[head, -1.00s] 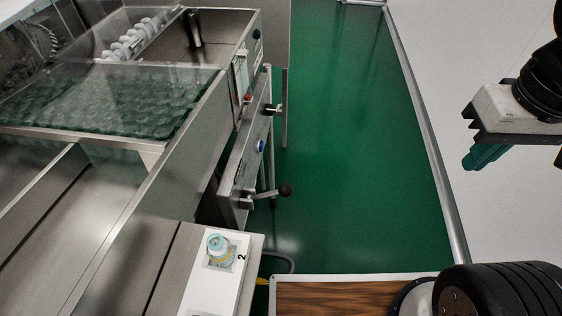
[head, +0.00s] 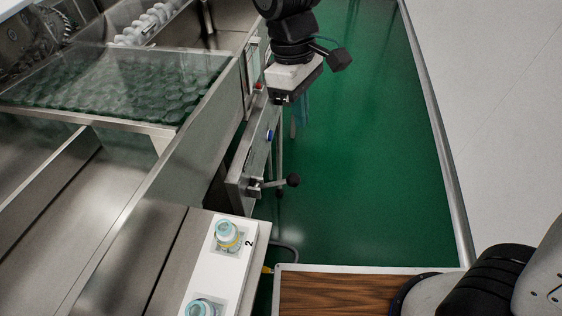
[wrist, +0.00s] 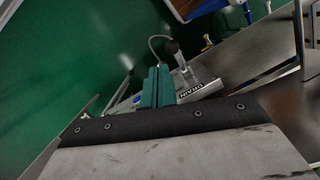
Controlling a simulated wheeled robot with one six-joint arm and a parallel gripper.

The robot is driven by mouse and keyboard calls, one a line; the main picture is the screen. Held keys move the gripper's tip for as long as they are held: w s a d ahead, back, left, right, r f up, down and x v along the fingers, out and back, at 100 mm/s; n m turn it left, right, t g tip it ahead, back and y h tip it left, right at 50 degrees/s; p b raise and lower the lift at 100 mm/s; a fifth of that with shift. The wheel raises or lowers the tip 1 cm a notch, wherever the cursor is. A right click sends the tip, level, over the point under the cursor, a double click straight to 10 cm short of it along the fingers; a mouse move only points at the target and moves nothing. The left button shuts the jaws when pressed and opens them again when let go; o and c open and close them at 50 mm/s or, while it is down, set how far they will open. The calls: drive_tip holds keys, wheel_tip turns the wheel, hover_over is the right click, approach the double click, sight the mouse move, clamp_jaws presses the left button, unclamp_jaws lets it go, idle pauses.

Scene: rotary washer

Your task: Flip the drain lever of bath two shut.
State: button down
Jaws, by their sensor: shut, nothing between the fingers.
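The drain lever (head: 272,184) is a metal bar with a black ball knob. In the head view it sticks out to the right from the near end of the metal side panel. In the wrist view the lever (wrist: 179,60) stands just beyond and right of my fingertips, near a plate marked DRAIN (wrist: 190,92). My gripper (head: 301,112) points down beside the panel, farther back than the lever and apart from it in the head view. Its teal fingers (wrist: 158,72) are shut together and empty. The fingertips are partly hidden in the head view.
A blue button (head: 269,135) sits on the panel between lever and gripper. Green floor (head: 370,150) is clear to the right. A wood-topped surface (head: 330,292) lies nearest.

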drive_tip(key=a+f+n, duration=0.2)
drive_tip(key=a+f, duration=0.1)
drive_tip(key=a, duration=0.2)
drive_tip(key=shift+s+a+f+h, duration=0.25)
drive_tip(key=shift+s+f+h, duration=0.05)
drive_tip(key=shift+s+h, duration=0.1)
drive_tip(key=shift+f, duration=0.15)
hover_over(282, 183)
drive_tip(key=w, duration=0.2)
wheel_tip(282, 183, down, 9)
drive_tip(key=shift+s+a+f, duration=0.15)
drive_tip(key=shift+s+f, duration=0.05)
drive_tip(key=shift+s, duration=0.05)
